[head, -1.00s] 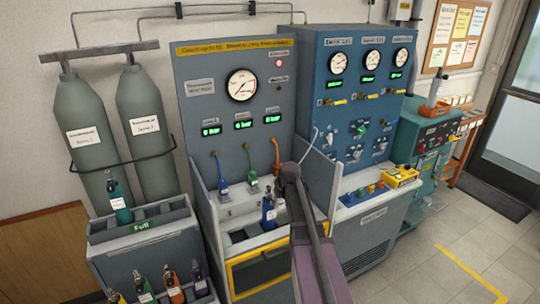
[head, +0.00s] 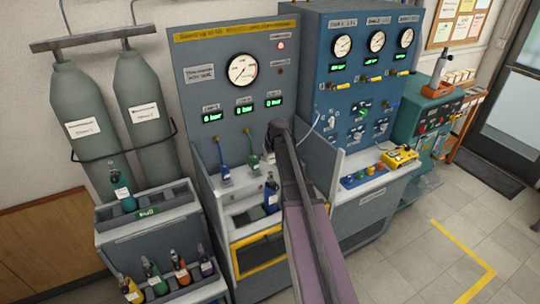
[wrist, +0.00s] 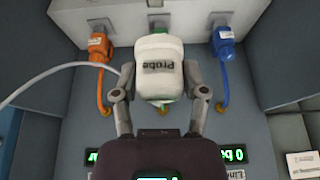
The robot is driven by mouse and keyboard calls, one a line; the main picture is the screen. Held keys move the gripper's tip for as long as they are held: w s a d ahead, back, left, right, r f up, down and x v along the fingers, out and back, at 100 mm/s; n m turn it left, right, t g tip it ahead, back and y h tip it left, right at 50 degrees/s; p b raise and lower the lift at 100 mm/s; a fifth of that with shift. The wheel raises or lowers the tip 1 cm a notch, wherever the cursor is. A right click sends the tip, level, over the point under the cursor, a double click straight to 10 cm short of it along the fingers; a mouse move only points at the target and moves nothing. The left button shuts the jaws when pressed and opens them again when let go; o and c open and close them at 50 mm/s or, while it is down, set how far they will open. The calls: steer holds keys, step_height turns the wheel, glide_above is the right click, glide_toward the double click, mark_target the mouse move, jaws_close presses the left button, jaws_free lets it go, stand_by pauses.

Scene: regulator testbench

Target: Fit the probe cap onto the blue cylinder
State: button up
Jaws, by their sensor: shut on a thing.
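The white probe cap (wrist: 160,68), marked "Probe", is between the two fingers of my gripper (wrist: 160,82) in the wrist view. My gripper is shut on it, and the cap stands out in front of the panel. A white hose curves away to the left from beside the cap. In the head view the blue cylinder (head: 271,197) stands upright in the bench bay, partly beside my arm. My arm largely hides my gripper and the cap there, so their distance from the cylinder cannot be told. The cylinder cannot be made out in the wrist view.
A blue connector (wrist: 224,42) and an orange connector (wrist: 99,45) hang on the panel either side of the cap. A green connector (head: 253,160) hangs near my arm. Grey side walls (head: 318,158) flank the bay. A rack of small cylinders (head: 148,212) stands left.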

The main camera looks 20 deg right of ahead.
mark_target(270, 172)
steer(key=shift+d+f, duration=0.1)
steer(key=shift+f+b, duration=0.25)
steer(key=shift+b, duration=0.05)
steer(key=shift+f+b, duration=2)
steer(key=shift+f+b, duration=1.9)
steer(key=shift+f, duration=0.05)
stand_by(1.3)
steer(key=o, duration=1.3)
steer(key=shift+c, duration=0.2)
steer(key=shift+s, duration=0.1)
